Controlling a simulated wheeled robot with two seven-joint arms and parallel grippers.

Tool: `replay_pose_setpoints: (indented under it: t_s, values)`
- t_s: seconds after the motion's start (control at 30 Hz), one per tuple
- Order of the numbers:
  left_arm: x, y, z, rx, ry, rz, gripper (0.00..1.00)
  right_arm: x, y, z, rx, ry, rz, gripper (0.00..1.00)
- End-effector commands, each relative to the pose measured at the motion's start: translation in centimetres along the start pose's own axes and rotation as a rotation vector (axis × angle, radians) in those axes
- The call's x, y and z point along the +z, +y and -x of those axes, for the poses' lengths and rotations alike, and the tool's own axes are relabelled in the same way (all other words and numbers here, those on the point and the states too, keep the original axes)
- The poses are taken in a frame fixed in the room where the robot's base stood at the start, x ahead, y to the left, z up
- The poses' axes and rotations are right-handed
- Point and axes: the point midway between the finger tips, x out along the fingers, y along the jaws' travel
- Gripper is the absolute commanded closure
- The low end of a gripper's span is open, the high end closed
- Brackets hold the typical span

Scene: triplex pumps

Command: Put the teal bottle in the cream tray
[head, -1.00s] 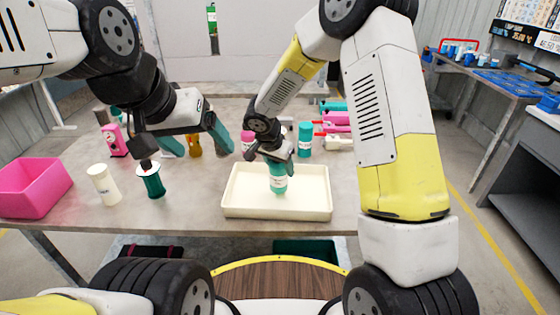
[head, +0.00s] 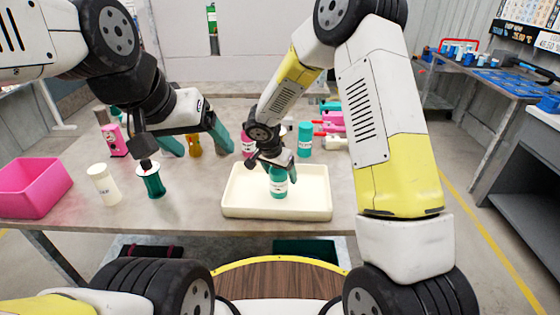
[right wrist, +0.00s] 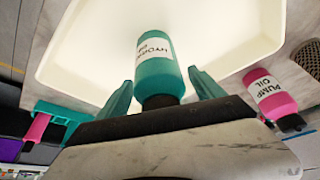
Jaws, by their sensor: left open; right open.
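The teal bottle (head: 279,186) with a white label stands in the cream tray (head: 236,209), near its middle. In the right wrist view the bottle (right wrist: 158,68) lies between the fingers of my right gripper (right wrist: 162,88), with a gap on each side; the tray floor (right wrist: 95,50) is behind it. My right gripper (head: 279,168) is open around the bottle's upper end and hides it in the head view. My left gripper (head: 204,150) is open and empty above the table, left of the tray.
A second teal bottle (head: 305,139) stands behind the tray, with a pink bottle (right wrist: 272,95) nearby. Bare table lies between spool and tray.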

Motion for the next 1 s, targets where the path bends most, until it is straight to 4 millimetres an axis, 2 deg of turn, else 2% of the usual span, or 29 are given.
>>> replay_pose_setpoints:
  t_s: [0.17,0.5,0.6,0.77,0.87,0.97,1.0]
  values:
    - [0.0,0.0,0.0,0.0,0.0,0.0,0.19,-0.2,-0.1,1.8,-0.002,0.003,-0.001,0.23]
    - [0.0,0.0,0.0,0.0,0.0,0.0,0.19,-0.2,-0.1,9.0,-0.004,0.003,0.0,0.23]
    - [0.0,0.0,0.0,0.0,0.0,0.0,0.19,-0.2,-0.1,10.5,-0.003,0.003,0.0,0.23]
    - [0.0,0.0,0.0,0.0,0.0,0.0,0.19,-0.2,0.0,12.0,-0.002,0.002,0.001,0.23]
    - [0.0,0.0,0.0,0.0,0.0,0.0,0.19,-0.7,1.0,13.2,-0.004,0.0,0.01,0.23]
    - [0.0,0.0,0.0,0.0,0.0,0.0,0.19,-1.9,3.5,15.4,-0.01,-0.005,0.04,0.23]
    - [0.0,0.0,0.0,0.0,0.0,0.0,0.19,-2.3,5.0,16.6,-0.016,-0.009,0.059,0.23]
